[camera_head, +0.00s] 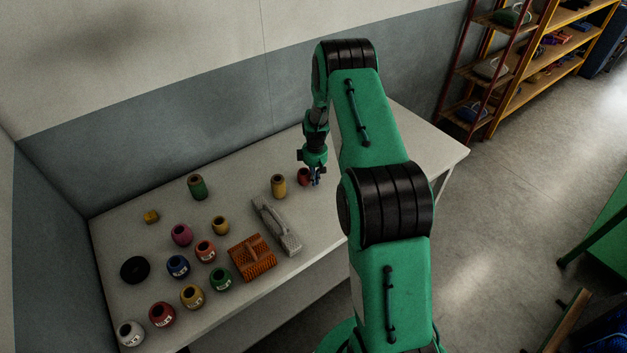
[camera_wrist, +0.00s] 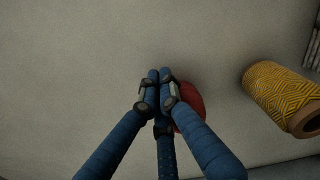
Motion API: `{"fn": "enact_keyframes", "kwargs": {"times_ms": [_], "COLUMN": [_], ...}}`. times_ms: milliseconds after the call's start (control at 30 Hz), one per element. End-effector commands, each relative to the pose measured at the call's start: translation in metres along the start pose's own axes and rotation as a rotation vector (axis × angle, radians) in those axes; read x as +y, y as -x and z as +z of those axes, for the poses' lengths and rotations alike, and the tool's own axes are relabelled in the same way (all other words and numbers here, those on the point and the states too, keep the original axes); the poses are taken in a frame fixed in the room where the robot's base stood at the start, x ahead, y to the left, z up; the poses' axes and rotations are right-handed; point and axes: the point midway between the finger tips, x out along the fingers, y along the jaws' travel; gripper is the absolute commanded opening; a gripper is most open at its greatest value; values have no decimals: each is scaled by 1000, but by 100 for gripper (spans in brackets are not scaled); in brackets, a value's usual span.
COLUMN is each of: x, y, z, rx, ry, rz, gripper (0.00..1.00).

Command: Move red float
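A red float (camera_head: 303,175) lies on the white table near its back edge, just left of my gripper's fingers. My gripper (camera_head: 316,180) points down at the table there. In the wrist view my blue fingers (camera_wrist: 159,76) come together at their tips with nothing visible between them. The red float also shows in that view (camera_wrist: 189,105), partly hidden behind the right finger. Whether finger and float touch, I cannot tell.
Several floats and spools fill the left. The table's right end (camera_head: 425,150) is clear.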

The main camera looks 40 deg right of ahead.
Motion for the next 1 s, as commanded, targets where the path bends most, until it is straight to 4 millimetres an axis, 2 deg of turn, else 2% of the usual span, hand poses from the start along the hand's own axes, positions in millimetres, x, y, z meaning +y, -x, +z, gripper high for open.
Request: {"fn": "enact_keyframes", "kwargs": {"times_ms": [267,400,700,1000], "x": [0,1,0,0], "y": [1,29,78,99], "z": [35,31,32,32], "rx": [0,2,1,0], "ry": [-2,0,0,0], "rz": [0,3,2,0], "gripper": [0,0,0,0]}}
